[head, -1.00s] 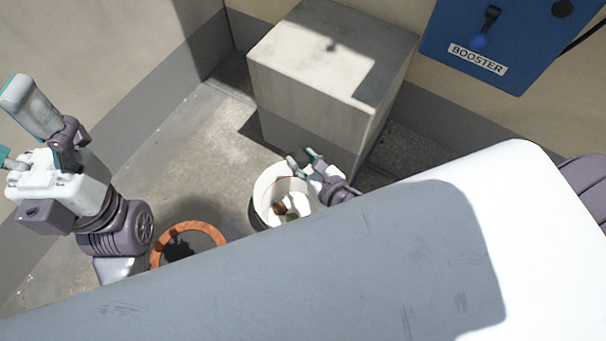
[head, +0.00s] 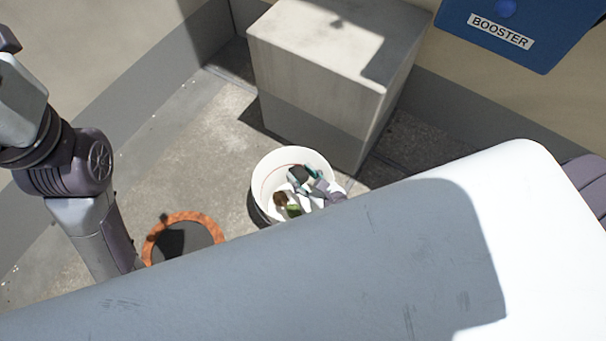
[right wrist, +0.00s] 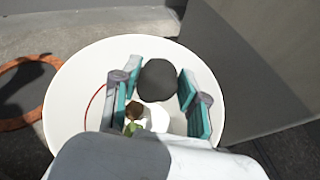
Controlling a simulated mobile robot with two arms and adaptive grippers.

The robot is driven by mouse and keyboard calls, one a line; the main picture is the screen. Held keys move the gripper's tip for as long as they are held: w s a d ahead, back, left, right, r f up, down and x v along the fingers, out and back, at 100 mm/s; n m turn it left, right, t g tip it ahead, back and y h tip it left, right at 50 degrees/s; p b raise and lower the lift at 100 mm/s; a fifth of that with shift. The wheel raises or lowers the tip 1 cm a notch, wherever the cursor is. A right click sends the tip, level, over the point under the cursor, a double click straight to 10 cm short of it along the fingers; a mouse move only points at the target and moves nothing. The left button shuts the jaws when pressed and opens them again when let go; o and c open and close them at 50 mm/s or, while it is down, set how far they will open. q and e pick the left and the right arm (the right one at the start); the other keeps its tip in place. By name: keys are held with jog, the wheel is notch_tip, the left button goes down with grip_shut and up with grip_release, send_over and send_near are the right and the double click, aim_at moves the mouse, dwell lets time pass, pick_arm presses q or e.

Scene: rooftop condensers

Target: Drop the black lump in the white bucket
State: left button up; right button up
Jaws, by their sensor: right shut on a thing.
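The white bucket (head: 264,172) stands on the floor in front of a concrete block. It also fills much of the right wrist view (right wrist: 72,90). My right gripper (head: 306,176) reaches down into the mouth of the bucket. Its teal fingers are shut on the black lump (right wrist: 158,78), which sits between them inside the rim as seen from above. The lump also shows dark in the head view (head: 298,174). A brown piece (head: 280,199) and a green piece (head: 294,210) lie inside the bucket below. My left arm shows at the left, but its gripper is out of frame.
An orange ring with a dark middle (head: 152,244) lies on the floor left of the bucket. The concrete block (head: 320,110) stands close behind it. A blue box marked BOOSTER (head: 540,45) is on the wall at upper right. Floor is bare at left.

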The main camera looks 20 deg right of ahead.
aim_at(303, 177)
jog(key=o, duration=1.1)
notch_tip(303, 177, up, 10)
jog(key=shift+f, duration=0.1)
